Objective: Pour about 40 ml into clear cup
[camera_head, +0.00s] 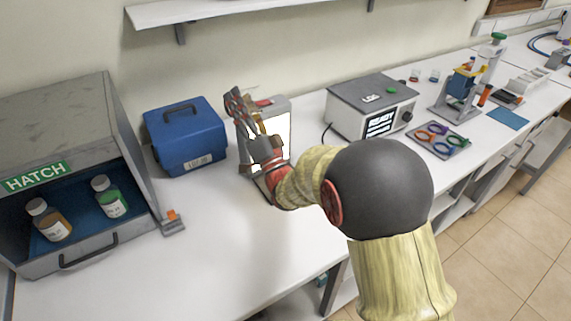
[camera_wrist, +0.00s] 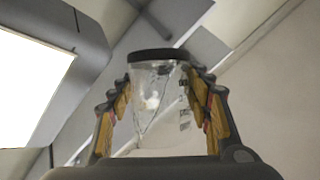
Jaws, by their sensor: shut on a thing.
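My gripper (camera_head: 248,122) is raised in front of a grey box with a bright white panel (camera_head: 279,128). In the wrist view its two padded fingers (camera_wrist: 160,88) are shut on a clear vessel (camera_wrist: 158,108) with a dark rim and small dark markings. Its liquid level is not clear. In the head view my gripper and arm mostly hide the vessel. Two small clear cups stand far back on the counter, one with a reddish base (camera_head: 415,76) and one beside it (camera_head: 434,76). I cannot tell which is the task's clear cup.
A blue case (camera_head: 186,150) and an open hatch cabinet (camera_head: 110,120) with two bottles stand left. A grey READY device (camera_head: 372,104), a tray of coloured rings (camera_head: 436,140) and a stand with a cylinder (camera_head: 470,85) stand right. The front counter (camera_head: 235,235) is clear.

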